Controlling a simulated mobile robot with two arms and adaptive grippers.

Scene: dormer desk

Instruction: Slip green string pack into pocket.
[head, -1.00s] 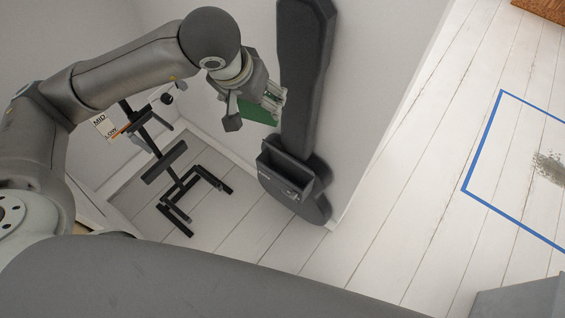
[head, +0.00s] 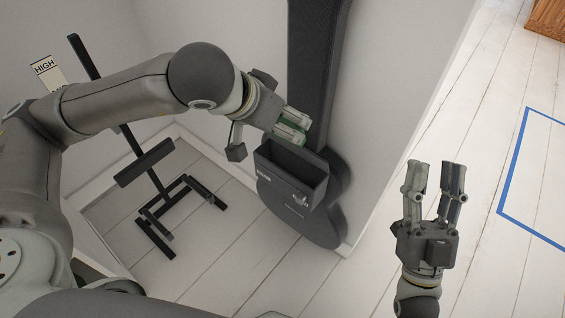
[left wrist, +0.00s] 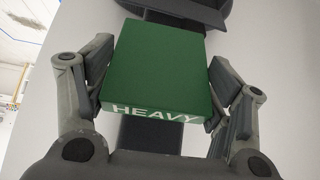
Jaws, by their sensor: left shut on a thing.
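The green string pack (left wrist: 158,62), with "HEAVY" in white on its near edge, is held between the two fingers of my left gripper (left wrist: 158,85). In the head view my left gripper (head: 291,124) is at the upper rear edge of the pocket, and only slivers of green show around its fingers. The open pocket (head: 290,180) is a dark box on the front of a black guitar-shaped case (head: 318,60) against the wall. I cannot tell whether the pack is inside the pocket's mouth. My right gripper (head: 433,180) is open and empty, to the right of the case.
A black stand (head: 150,170) is on the floor left of the case. A tag reading "HIGH" (head: 47,70) shows behind my left arm. Blue tape (head: 515,160) marks the white plank floor at right. A wall corner is just right of the case.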

